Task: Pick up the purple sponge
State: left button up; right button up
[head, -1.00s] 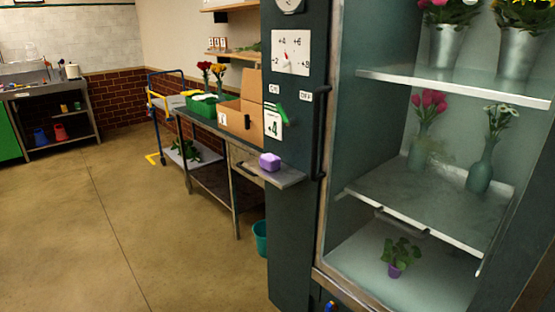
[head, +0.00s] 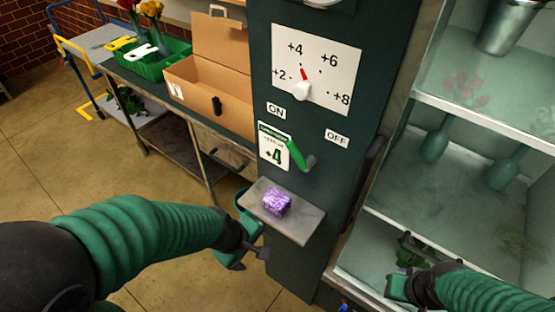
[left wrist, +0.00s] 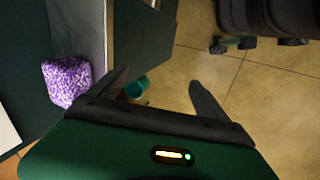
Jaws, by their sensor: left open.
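The purple sponge (head: 277,203) lies on a small grey metal shelf (head: 300,226) fixed to the front of the dark green cabinet. In the left wrist view the mottled purple sponge (left wrist: 67,82) is at the left, outside the fingers. My left gripper (head: 250,258) is open and empty, below and left of the sponge, near the shelf's front edge. In the left wrist view its two fingers (left wrist: 160,85) stand apart over floor. My right gripper (head: 398,288) is at the lower right, by the glass case; its jaws are not clear.
A green lever (head: 299,154) and dial (head: 302,91) are on the cabinet above the shelf. A workbench with a cardboard box (head: 212,90) and green crate (head: 158,60) stands left. A teal bucket (left wrist: 137,86) is on the floor below. The glass case's shelves (head: 480,115) are at the right.

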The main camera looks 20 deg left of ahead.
pick_arm(q)
jog(key=w+r+n+t+p, duration=0.1)
jog(key=w+r+n+p, duration=0.1)
jog(key=r+n+p, duration=0.55)
jog(key=w+r+n+t+p, duration=0.15)
jog(key=r+n+p, duration=0.25)
jog(key=r+n, duration=0.65)
pick_arm(e)
jog(key=w+v, duration=0.2)
jog(key=v, duration=0.6)
jog(key=w+r+v, duration=0.1)
jog(key=w+v, duration=0.1)
jog(key=v, duration=0.6)
pick_arm(q)
jog(key=b, duration=0.5)
send_near(275, 199)
jog(key=x, duration=0.3)
jog(key=shift+n+h, duration=0.3)
jog(key=shift+n, duration=0.1)
jog(key=b+x, duration=0.1)
jog(key=x, duration=0.7)
jog(key=shift+w+a+f, duration=0.1)
jog(key=shift+f, duration=0.2)
pick_arm(e)
notch_tip(275, 199, down, 7)
jog(key=s, duration=0.1)
jog(key=shift+d, duration=0.25)
pick_arm(q)
jog(key=c, duration=1.4)
